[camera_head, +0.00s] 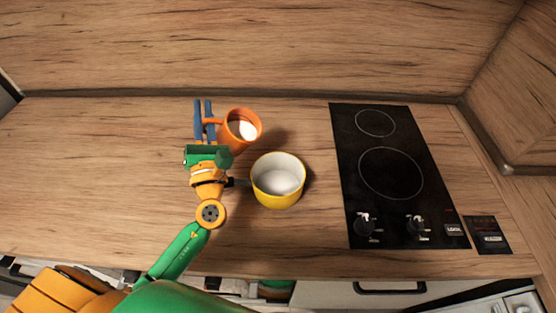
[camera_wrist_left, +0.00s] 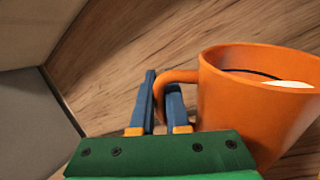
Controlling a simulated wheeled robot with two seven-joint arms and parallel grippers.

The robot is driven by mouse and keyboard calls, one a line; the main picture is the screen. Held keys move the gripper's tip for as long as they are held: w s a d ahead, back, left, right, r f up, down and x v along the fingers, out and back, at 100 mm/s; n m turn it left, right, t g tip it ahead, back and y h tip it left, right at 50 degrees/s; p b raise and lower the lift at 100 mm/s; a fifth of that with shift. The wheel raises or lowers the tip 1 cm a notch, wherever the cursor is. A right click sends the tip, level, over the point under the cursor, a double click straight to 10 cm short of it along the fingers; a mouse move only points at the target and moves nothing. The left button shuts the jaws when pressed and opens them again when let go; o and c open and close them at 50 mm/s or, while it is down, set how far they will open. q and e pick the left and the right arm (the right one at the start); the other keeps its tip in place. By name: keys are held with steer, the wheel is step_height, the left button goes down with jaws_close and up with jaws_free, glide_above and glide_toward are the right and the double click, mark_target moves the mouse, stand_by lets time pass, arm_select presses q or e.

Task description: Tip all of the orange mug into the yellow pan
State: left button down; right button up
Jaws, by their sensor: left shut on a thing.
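The orange mug (camera_head: 240,128) is at the centre-left of the counter in the head view, above and left of the yellow pan (camera_head: 278,196). My left gripper (camera_head: 204,118) is shut on the mug's handle, with the mug to the right of its blue fingers. The mug also fills the right side of the left wrist view (camera_wrist_left: 252,105), where something dark and something white show inside it. In that view the fingers (camera_wrist_left: 160,102) are around the handle. The pan has a white inside that looks empty. My right gripper is not in view.
A black hob (camera_head: 392,180) with two rings and knobs lies to the right of the pan. A small dark panel (camera_head: 489,236) sits beside it. The wooden splashback (camera_head: 240,45) rises behind the counter. The counter's left part is clear.

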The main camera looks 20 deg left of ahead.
mark_target(226, 119)
arm_select(q)
steer(key=shift+s+d+r+m+t, duration=0.1)
steer(key=shift+d+r+m+t, duration=0.3)
steer(key=shift+d+r+m, duration=0.1)
steer(key=shift+s+d+r+m+t+h+b, duration=0.15)
steer(key=shift+d+m+t+b, duration=0.25)
steer(key=shift+m+b, duration=0.25)
steer(key=shift+w+d+m+t+h+b, duration=0.1)
steer(key=shift+d+m+t+h+b, duration=0.15)
steer(key=shift+m+t+b, duration=0.4)
steer(key=shift+s+d+r+m+t+h+b, duration=0.1)
steer(key=shift+d+m+t+b, duration=0.3)
steer(key=shift+m+b, duration=0.25)
stand_by(0.6)
steer(key=shift+s+d+r+m+t+h, duration=0.1)
steer(key=shift+d+r+m+t+h, duration=0.35)
steer(key=shift+r+m+t, duration=0.45)
steer(key=shift+s+d+r+m+t+h, duration=0.1)
steer(key=shift+d+r+m+t+h, duration=0.15)
steer(key=shift+m+h, duration=0.3)
steer(key=shift+s+d+r+m+t+h, duration=0.1)
steer(key=shift+d+m+t+h, duration=0.25)
steer(key=shift+m, duration=0.4)
steer(key=shift+d+r+m+t+h, duration=0.25)
steer(key=shift+m+h, duration=0.2)
steer(key=shift+m, duration=0.2)
steer(key=shift+d, duration=0.2)
steer(key=shift+d+r+m+h, duration=0.1)
steer(key=shift+d+m+h, duration=0.2)
steer(key=shift+m+h, duration=0.25)
